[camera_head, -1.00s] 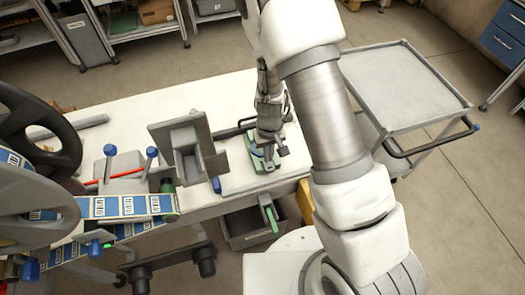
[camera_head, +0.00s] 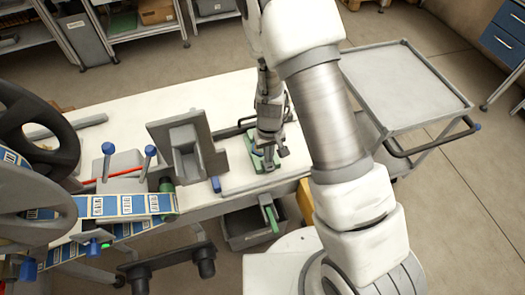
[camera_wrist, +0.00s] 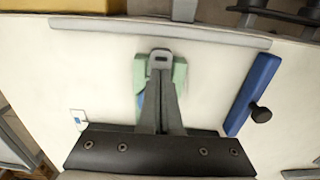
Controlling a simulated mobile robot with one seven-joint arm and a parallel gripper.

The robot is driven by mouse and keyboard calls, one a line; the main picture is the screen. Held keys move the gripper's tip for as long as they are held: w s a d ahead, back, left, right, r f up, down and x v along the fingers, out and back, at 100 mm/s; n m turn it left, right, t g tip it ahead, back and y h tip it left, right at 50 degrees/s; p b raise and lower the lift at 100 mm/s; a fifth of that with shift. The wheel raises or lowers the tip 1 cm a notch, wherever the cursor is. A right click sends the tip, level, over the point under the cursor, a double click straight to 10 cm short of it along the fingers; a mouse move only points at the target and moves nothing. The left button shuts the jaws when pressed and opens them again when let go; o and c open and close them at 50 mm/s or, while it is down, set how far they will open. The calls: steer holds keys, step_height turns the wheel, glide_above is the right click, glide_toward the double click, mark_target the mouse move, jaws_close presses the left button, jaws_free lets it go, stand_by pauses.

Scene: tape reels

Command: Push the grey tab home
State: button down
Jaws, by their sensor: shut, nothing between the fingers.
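A small green fixture (camera_head: 256,163) with a blue part stands on the white bench, mostly hidden below my gripper (camera_head: 268,150) in the head view. In the wrist view the green fixture (camera_wrist: 180,70) shows on both sides of my fingers. My gripper is shut and empty, its fingers reaching down over the fixture. A grey slotted piece (camera_wrist: 160,56) shows at the finger ends, between the green sides; I cannot tell whether it is the grey tab or part of my fingertips. Contact is also unclear.
A blue bar with a black knob (camera_wrist: 254,92) lies right of the fixture in the wrist view. A grey upright bracket (camera_head: 188,150) and a label-tape machine with reels (camera_head: 35,205) stand to the left. A grey trolley (camera_head: 400,88) stands right of the bench.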

steer(key=shift+f+b, duration=0.6)
stand_by(0.7)
steer(key=shift+r, duration=0.1)
steer(key=shift+r+p, duration=2.6)
steer(key=shift+r, duration=0.8)
step_height(320, 180, up, 20)
steer(key=s+d+m+t+y, duration=0.1)
steer(key=s+d+t+y, duration=0.1)
steer(key=d, duration=0.1)
steer(key=s+d+r+m+t+h, duration=0.2)
steer(key=s+d+r, duration=0.5)
steer(key=s+r, duration=0.6)
steer(key=shift+s+d+r+t, duration=0.15)
steer(key=shift+d+r+t, duration=0.05)
steer(key=shift+r+t, duration=0.6)
